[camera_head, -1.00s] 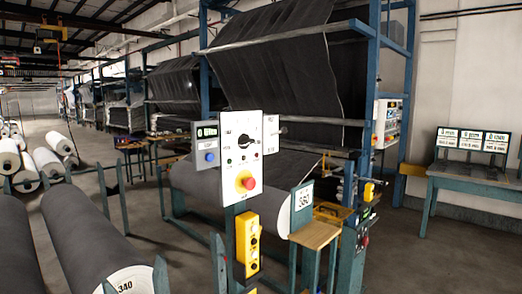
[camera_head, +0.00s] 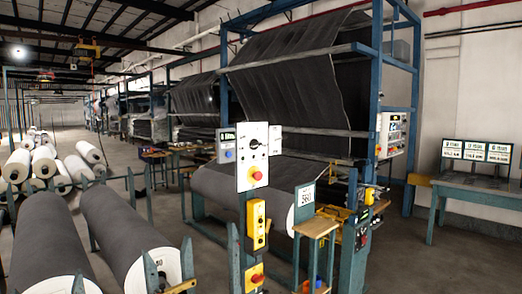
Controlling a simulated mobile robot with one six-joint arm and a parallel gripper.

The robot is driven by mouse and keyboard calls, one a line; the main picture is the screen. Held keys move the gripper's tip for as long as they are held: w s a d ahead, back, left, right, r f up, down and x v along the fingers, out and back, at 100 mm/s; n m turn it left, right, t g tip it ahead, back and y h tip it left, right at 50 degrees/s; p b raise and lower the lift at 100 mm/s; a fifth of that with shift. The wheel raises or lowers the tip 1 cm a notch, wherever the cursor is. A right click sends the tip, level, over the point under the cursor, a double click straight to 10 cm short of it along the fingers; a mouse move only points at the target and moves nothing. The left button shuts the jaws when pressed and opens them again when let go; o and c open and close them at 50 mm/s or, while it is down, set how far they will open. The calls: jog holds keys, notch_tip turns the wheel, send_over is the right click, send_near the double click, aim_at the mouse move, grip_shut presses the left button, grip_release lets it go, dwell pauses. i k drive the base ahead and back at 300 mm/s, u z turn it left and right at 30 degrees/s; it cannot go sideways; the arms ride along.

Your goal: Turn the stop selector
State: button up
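A white control panel (camera_head: 252,158) stands on a blue post near the middle of the view. Near its top is a black rotary knob (camera_head: 254,143), which looks like the stop selector. Its labels and exact pointer position are too small to read. A red push button (camera_head: 255,174) on a yellow base sits below it. A grey box with a small display and a blue button (camera_head: 229,154) is fixed at the panel's left. My gripper is not in view.
A yellow button box (camera_head: 257,224) and a lower red-and-yellow button (camera_head: 256,278) are below the panel. Large grey rolls (camera_head: 112,225) lie on blue stands at left. A wooden-topped stand (camera_head: 315,228) is right of the post. Open floor (camera_head: 400,262) lies at right.

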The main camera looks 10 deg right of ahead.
aim_at(253, 144)
jog(key=z, duration=0.25)
jog(key=k, duration=0.3)
jog(key=u, duration=0.9)
jog(key=i, duration=1)
